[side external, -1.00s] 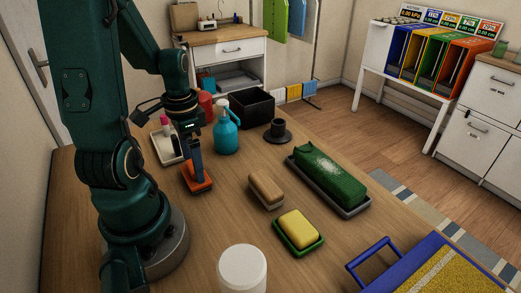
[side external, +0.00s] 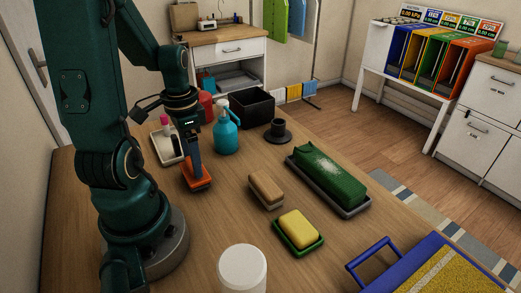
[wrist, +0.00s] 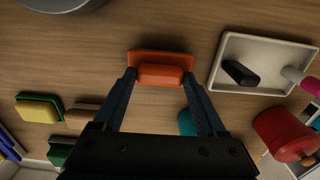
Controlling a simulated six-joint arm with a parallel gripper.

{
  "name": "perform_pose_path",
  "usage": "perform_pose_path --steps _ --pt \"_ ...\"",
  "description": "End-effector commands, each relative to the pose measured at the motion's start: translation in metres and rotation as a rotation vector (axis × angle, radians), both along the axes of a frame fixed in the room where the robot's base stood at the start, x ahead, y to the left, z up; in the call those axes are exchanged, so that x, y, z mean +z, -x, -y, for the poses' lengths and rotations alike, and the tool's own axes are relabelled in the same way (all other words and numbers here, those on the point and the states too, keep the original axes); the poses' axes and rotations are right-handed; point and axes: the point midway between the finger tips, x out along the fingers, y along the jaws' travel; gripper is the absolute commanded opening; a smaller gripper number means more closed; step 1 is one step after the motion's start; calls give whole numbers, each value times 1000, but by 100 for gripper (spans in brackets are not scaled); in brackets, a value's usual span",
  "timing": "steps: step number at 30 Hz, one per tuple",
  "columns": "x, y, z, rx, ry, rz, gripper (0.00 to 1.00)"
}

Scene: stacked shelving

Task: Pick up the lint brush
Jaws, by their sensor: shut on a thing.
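The lint brush, an orange block on a wider flat orange base, is under my gripper on the left of the table in the side view (side external: 199,184). It also shows in the wrist view (wrist: 160,57). My gripper (wrist: 160,76) points down with one finger at each end of the raised orange handle, shut on it. In the side view my gripper (side external: 195,172) partly hides the brush. The brush is at or very near the table top; I cannot tell whether there is a gap beneath it.
A pale tray (side external: 157,146) with small items is close behind the brush; a teal spray bottle (side external: 226,134) stands behind to the right. A tan brush (side external: 266,187), yellow sponge (side external: 298,229) and green bag (side external: 328,174) lie rightward. A white canister (side external: 242,270) is in front.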

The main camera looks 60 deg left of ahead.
Motion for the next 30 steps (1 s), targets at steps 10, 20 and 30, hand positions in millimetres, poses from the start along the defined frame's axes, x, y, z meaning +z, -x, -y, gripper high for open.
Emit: perform_pose_path --steps 10,20,30 --pt "53 -1 -1 0 -7 6 19" --pt "89 0 0 -1 -1 2 19" --pt "91 0 1 -1 1 1 70"
